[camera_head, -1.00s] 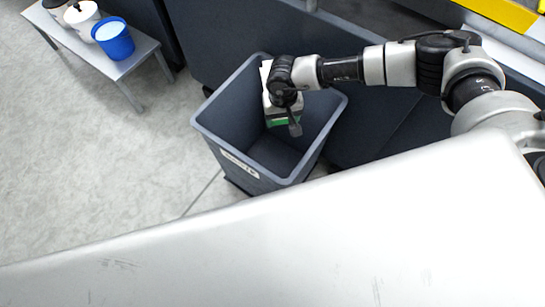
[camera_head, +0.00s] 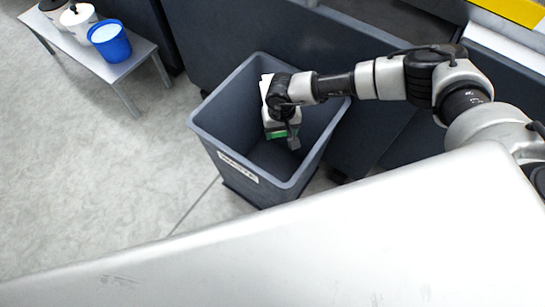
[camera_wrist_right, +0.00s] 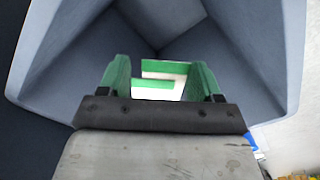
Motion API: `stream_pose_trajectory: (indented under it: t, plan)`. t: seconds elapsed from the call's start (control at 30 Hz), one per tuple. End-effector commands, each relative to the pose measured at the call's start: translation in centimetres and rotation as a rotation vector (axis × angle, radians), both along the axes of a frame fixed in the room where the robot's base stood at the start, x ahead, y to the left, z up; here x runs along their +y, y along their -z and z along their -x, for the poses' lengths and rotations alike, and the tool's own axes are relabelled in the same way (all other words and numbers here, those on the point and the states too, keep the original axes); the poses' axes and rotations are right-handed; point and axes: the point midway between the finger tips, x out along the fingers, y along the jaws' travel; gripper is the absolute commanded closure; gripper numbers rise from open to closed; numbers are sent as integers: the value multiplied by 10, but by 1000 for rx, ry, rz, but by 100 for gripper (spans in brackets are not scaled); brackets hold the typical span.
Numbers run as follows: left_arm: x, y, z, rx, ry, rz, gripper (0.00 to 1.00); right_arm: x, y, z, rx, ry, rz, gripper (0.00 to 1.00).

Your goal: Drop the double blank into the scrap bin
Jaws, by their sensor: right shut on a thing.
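The scrap bin (camera_head: 215,140) is a grey, open-topped square tub with a white label on its front. In the right wrist view its inner walls (camera_wrist_right: 75,55) surround the fingers. My right gripper (camera_head: 284,122) points down inside the bin's opening. It is shut on the double blank, a white piece with green bands (camera_wrist_right: 160,80), which shows between the green fingers in the wrist view. The bin floor beneath looks empty where visible. My left gripper is out of view.
A low grey bench (camera_head: 120,70) at the upper left holds a blue bucket (camera_head: 110,41) and white tubs (camera_head: 79,22). A dark panel (camera_head: 215,40) stands behind the bin. The floor (camera_head: 80,180) left of the bin is clear.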

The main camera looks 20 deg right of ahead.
Motion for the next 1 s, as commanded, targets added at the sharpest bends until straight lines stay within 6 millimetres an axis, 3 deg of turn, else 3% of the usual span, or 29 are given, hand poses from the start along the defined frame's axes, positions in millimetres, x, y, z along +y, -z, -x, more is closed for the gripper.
stream_pose_trajectory:
  t: [0.03,0.07,0.27,0.63,1.0]
  plan:
    - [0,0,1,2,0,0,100,0,0,0,0,0,0,57]
    - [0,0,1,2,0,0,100,0,0,0,0,0,0,34]
    - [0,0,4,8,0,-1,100,0,0,0,0,-1,0,6]
    - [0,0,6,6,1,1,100,1,-9,0,0,-1,-2,6]
    - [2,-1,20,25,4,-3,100,0,-80,0,-2,-2,-2,6]
